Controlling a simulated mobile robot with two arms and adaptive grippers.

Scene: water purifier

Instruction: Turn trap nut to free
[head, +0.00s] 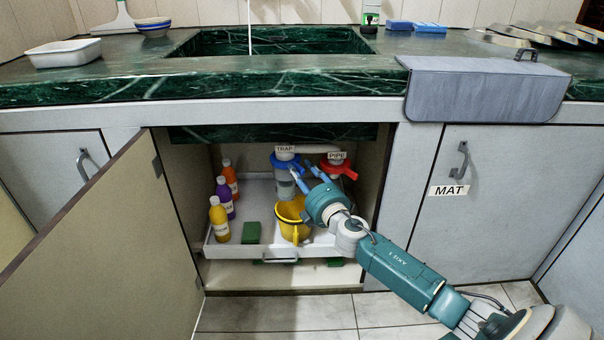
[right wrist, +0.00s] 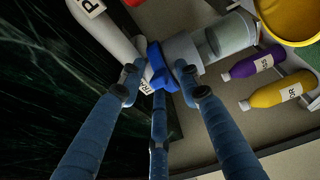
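The trap (head: 285,156) hangs under the sink in the open cabinet, with a blue winged nut (head: 284,165) around it. In the right wrist view the blue nut (right wrist: 158,68) lies between the fingertips, beside a clear cup (right wrist: 228,38). My right gripper (head: 301,171) reaches in from the right, its fingertips at the nut's right side. In the right wrist view my right gripper (right wrist: 158,72) has its fingers spread around the nut; I cannot tell whether they touch it. My left gripper is not in view.
A red-handled pipe valve (head: 338,170) is right of the trap. A yellow bucket (head: 292,218), a purple bottle (head: 224,197) and other bottles stand in a white tray (head: 222,249) below. The open cabinet door (head: 105,235) stands at left. A grey mat (head: 484,88) overhangs the counter.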

